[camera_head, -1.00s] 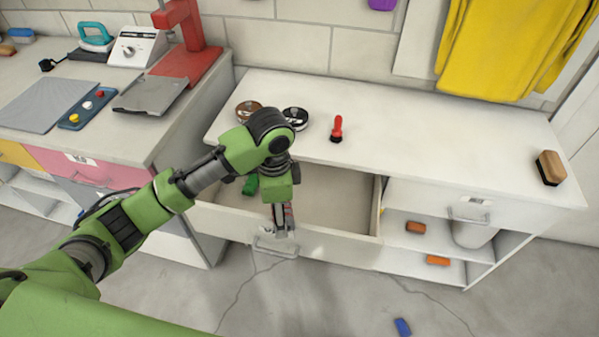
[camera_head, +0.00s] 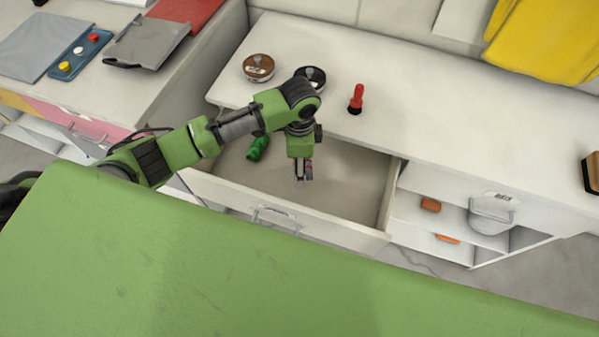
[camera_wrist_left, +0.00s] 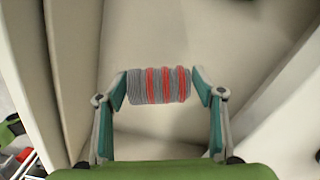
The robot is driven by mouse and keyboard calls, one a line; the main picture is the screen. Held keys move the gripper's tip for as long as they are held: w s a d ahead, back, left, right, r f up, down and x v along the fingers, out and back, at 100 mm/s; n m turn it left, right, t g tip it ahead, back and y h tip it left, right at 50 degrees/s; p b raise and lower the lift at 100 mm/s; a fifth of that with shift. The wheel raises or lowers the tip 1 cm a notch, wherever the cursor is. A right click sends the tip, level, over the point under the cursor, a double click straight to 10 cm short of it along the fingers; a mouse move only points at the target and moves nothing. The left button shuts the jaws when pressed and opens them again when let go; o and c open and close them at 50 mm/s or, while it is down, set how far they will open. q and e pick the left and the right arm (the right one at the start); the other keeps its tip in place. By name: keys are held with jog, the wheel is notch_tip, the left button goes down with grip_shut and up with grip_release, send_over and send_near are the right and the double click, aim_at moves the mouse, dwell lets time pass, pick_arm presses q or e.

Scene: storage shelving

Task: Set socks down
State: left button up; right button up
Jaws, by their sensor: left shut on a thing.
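The socks (camera_wrist_left: 160,86), a rolled grey bundle with red stripes, sit between the fingers of my left gripper (camera_wrist_left: 162,87) in the left wrist view. The gripper is shut on them from both sides. In the head view my left gripper (camera_head: 303,180) points down over the open drawer (camera_head: 345,192), and only a small reddish part of the socks shows at its fingertips. Whether the socks touch the drawer floor I cannot tell. My right gripper is not in view.
A green object (camera_head: 258,148) lies in the drawer's left part. The drawer's middle and right are clear. Its front wall has a handle (camera_head: 276,219).

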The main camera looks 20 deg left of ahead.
pick_arm(q)
jog(key=shift+f, duration=3.4)
jog(key=shift+f, duration=0.15)
jog(key=o, duration=0.8)
notch_tip(320, 180, up, 12)
jog(key=shift+r, duration=0.2)
